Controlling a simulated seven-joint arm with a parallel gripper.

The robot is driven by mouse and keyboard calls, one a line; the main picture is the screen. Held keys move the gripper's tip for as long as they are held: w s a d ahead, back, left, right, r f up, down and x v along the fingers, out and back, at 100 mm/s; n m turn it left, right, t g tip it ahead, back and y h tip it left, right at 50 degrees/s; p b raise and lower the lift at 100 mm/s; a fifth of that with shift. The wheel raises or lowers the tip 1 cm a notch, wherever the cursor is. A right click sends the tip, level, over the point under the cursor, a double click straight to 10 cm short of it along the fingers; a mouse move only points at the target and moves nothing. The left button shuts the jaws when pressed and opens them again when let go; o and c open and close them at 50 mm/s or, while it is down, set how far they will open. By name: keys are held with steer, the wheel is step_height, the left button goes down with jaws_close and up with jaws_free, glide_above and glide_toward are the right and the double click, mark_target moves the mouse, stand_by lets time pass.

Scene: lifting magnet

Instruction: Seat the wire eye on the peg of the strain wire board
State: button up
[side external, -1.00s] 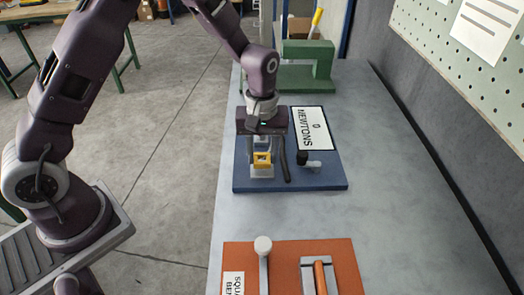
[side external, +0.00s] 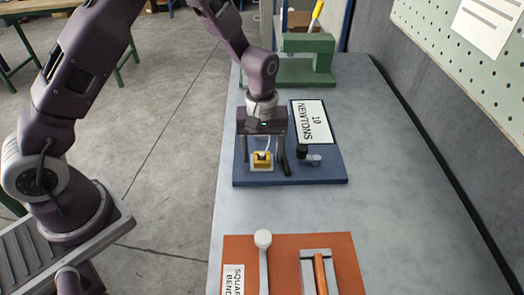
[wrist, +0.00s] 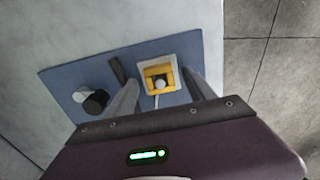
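The blue board (side external: 327,172) lies flat on the bench with a white readout (side external: 309,121) showing "10 NEWTONS". A yellow piece with a pale square frame (side external: 262,160) sits on its near left part; it also shows in the wrist view (wrist: 171,62). A small grey ball (wrist: 160,84) shows at the yellow piece, with a thin pale wire running from it toward my gripper. I cannot make out the wire's eye or tell which part is the peg. My gripper (side external: 263,158) hangs over the yellow piece. Its fingers are apart on either side, with no thing seen gripped.
A black knob (side external: 302,151) and a grey cylinder (side external: 315,158) stand on the board right of my gripper. A dark bar stands by the right finger. A green machine (side external: 305,65) is behind. An orange board (side external: 341,248) is in front. The bench right of the blue board is clear.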

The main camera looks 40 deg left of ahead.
mark_target(262, 154)
steer(key=shift+r, duration=0.1)
step_height(262, 154, up, 7)
steer(key=shift+f, duration=0.1)
stand_by(0.4)
steer(key=s+a+r+m+t, duration=0.15)
steer(key=s+r, duration=0.35)
steer(key=r, duration=0.5)
steer(key=s+a+r+m+t, duration=0.1)
steer(key=s+r+m+t, duration=0.1)
steer(key=s, duration=0.7)
steer(key=s+a+r+m+t, duration=0.1)
steer(key=s+r+m, duration=0.4)
steer(key=s, duration=0.5)
steer(key=shift+s+a+r+t, duration=0.2)
steer(key=shift+s+t, duration=0.1)
steer(key=shift+t, duration=0.25)
